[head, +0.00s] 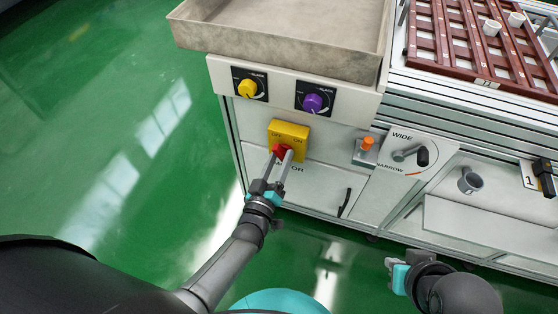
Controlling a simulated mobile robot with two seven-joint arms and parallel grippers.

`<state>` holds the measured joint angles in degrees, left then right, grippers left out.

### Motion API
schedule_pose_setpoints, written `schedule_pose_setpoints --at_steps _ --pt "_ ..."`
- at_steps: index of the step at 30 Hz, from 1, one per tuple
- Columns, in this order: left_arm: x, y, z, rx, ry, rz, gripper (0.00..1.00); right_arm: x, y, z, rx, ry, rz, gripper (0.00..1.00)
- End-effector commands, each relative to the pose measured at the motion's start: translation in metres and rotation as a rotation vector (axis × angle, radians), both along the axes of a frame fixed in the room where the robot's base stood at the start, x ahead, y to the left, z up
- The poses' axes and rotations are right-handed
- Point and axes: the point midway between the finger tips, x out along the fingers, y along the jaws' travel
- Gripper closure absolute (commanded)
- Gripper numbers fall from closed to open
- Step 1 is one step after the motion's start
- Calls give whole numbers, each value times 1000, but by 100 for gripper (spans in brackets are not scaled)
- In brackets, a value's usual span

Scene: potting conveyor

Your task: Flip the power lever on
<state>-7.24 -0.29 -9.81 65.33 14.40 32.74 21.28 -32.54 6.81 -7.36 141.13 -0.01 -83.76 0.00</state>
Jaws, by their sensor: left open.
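The power switch is a yellow box (290,134) on the cabinet front, with lettering that seems to read OFF at left and ON at right. Its red lever (281,150) sits at the lower part of the box. My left gripper (279,157) is open, with its two fingers reaching up to the red lever, one on each side as seen here. I cannot tell whether the fingers touch it. The fingers partly cover the MOTOR label. My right gripper (391,264) is low at the right, away from the switch, and its jaws are too small to read.
Above the switch are a yellow knob (247,88), a purple knob (312,102) and a grey tray (270,62). Green floor (90,120) is clear at left.

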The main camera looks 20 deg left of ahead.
Motion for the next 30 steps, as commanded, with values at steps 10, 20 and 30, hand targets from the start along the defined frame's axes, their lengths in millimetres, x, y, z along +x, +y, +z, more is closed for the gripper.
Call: schedule_pose_setpoints --at_steps 10,20,30 --pt "1 0 0 0 0 0 58 0 0 1 -1 -1 0 100" --pt "0 0 0 0 0 0 95 0 0 1 -1 -2 0 100" --pt "0 0 0 0 0 0 100 0 0 1 -1 -1 0 100"
